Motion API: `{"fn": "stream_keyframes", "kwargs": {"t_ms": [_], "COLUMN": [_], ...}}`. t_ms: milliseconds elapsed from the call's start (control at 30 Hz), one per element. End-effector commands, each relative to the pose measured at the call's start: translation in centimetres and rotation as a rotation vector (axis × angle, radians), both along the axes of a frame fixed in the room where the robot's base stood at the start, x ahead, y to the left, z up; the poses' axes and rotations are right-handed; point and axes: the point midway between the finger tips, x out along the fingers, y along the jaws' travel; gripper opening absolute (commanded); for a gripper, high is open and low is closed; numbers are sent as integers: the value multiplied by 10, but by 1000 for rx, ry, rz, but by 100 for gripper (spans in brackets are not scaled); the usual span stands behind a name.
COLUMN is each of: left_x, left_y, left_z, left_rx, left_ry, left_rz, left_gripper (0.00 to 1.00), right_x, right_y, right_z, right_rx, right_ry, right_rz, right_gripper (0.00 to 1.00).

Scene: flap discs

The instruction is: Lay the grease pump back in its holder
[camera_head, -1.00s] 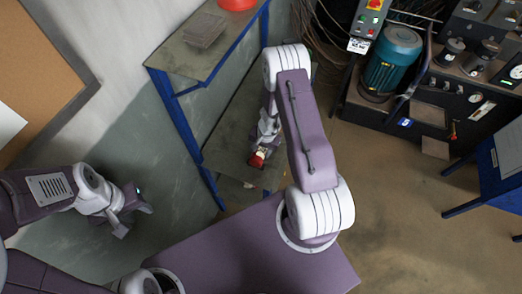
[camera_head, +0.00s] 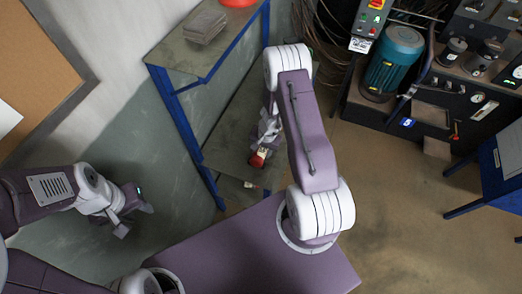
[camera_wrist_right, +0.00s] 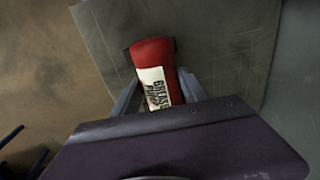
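The grease pump (camera_wrist_right: 157,78) is a red body with a white label reading "GREASE PUMP", in the right wrist view. My right gripper (camera_wrist_right: 160,95) has a finger along each side of it and appears shut on it. In the head view the red pump (camera_head: 259,158) shows at the tip of my right arm, over the lower shelf. A dark shape (camera_wrist_right: 127,58) lies beside the pump's far end; I cannot tell whether it is the holder. My left gripper (camera_head: 133,217) is open and empty at the left, away from the pump.
A blue-framed shelf unit has an upper board (camera_head: 182,58) with grey plates (camera_head: 205,26) and a red object (camera_head: 237,2). Its lower shelf (camera_head: 228,148) is under my right gripper. A machine with a teal motor (camera_head: 393,62) stands at right. Open floor (camera_head: 405,210) lies in front of it.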

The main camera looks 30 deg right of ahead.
Motion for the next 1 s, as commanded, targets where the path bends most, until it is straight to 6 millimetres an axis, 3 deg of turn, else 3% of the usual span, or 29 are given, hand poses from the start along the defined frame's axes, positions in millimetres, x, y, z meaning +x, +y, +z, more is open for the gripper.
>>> {"fn": "stream_keyframes", "kwargs": {"t_ms": [33, 100, 433, 800, 1000], "left_x": [0, 0, 0, 0, 0], "left_y": [0, 0, 0, 0, 0], "left_z": [0, 0, 3, 39, 42], "left_rx": [0, 0, 0, 0, 0], "left_ry": [0, 0, 0, 0, 0], "left_rz": [0, 0, 0, 0, 0], "left_gripper": [36, 36, 36, 36, 36], "right_x": [0, 0, 0, -10, -13], "right_y": [0, 0, 0, -8, -9], "right_z": [0, 0, 4, 80, 91], "right_rx": [0, 0, 0, -1, 0], "right_ry": [-1, 0, 0, -2, 0], "right_rz": [0, 0, 1, 1, 0], "right_gripper": [62, 76, 76, 76, 76]}}
